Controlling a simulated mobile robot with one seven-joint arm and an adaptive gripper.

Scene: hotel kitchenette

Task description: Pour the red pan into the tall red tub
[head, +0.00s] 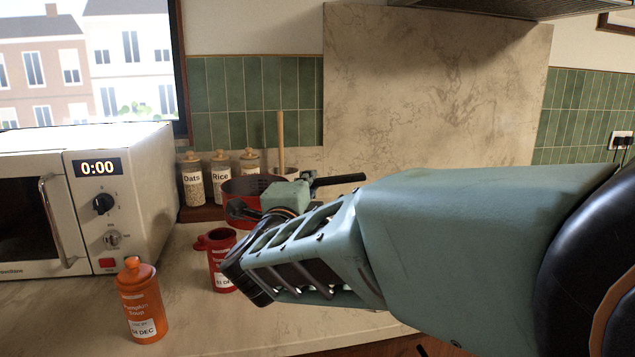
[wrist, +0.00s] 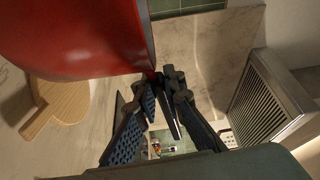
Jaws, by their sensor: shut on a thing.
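The red pan (head: 240,188) is held up behind and above the tall red tub, partly hidden by my gripper and arm. Its black handle (head: 340,180) points right. In the wrist view the pan's red side (wrist: 80,40) fills the upper left. My gripper (head: 302,188) is shut on the pan's handle near the pan; its fingers also show in the wrist view (wrist: 168,95). The tall red tub (head: 218,258) stands upright on the counter, with a pale date label and a spout or lip at upper left. My arm hides its right side. The pan's contents cannot be made out.
An orange bottle (head: 141,302) stands in front of the white microwave (head: 85,200). Labelled jars (head: 220,175) stand at the back wall near an upright wooden stick (head: 281,140). A wooden board (wrist: 62,105) and a vent grille (wrist: 265,103) show in the wrist view.

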